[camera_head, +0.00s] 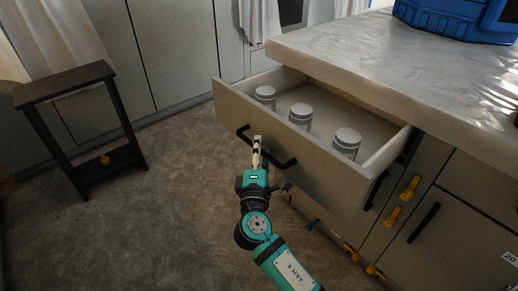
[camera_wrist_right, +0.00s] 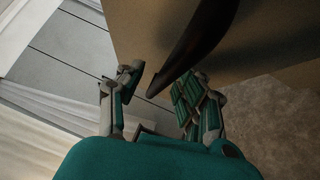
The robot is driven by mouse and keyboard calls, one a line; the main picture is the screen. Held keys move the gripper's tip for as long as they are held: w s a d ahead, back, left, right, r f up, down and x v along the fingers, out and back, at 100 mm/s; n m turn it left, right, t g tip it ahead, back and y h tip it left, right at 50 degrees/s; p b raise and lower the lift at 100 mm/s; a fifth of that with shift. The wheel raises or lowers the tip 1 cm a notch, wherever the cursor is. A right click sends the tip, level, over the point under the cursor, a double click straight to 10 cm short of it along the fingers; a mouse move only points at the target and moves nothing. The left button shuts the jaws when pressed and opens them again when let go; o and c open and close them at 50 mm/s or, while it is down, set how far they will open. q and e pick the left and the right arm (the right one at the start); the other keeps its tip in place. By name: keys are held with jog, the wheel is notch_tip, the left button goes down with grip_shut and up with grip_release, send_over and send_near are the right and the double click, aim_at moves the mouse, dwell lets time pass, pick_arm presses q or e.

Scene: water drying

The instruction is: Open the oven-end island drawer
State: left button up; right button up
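The island drawer (camera_head: 222,102) is pulled well out from under the counter, and its inside shows. Three white jars with grey lids stand in it: a far one (camera_head: 265,95), a middle one (camera_head: 300,114) and a near one (camera_head: 346,142). Its black bar handle (camera_head: 284,163) is on the front panel. My right gripper (camera_head: 257,143) is at the handle, partly covering its middle. In the right wrist view, the dark handle (camera_wrist_right: 200,45) runs between the fingers of the right gripper (camera_wrist_right: 158,82), which stand apart with a gap beside it. My left gripper is not in view.
The marble countertop (camera_head: 400,55) overhangs the drawer, with a blue crate-like object (camera_head: 455,20) on it. A cabinet door with a black handle (camera_head: 424,222) and yellow latches (camera_head: 393,216) is at right. A dark stool (camera_head: 65,83) stands left; the floor between is clear.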

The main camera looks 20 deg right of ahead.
jog(key=v, duration=1.2)
jog(key=s+d+f+m+g+y, duration=0.1)
jog(key=s+d+f+m+g, duration=0.25)
jog(key=f, duration=0.65)
jog(key=s+d+f+m+g+y, duration=0.2)
jog(key=s+f+g, duration=0.25)
jog(key=f, duration=0.65)
jog(key=s+d+f+m+g+y, duration=0.1)
jog(key=s+d+f+m+g, duration=0.2)
jog(key=f, duration=0.7)
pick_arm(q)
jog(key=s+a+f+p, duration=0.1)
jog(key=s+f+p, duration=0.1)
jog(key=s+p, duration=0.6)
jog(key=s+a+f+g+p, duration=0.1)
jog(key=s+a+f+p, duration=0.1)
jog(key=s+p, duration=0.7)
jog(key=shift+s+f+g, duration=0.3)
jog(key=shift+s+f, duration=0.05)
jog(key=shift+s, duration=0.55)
pick_arm(e)
jog(key=s+d+f+m+g+y, duration=0.1)
jog(key=s+f, duration=0.4)
jog(key=s, duration=0.9)
jog(key=s+d+f+m+g+y, duration=0.1)
jog(key=s+f+g, duration=0.4)
jog(key=s, duration=0.9)
jog(key=shift+f+m+y, duration=0.55)
jog(key=shift+m+y, duration=0.15)
jog(key=shift+m, duration=0.45)
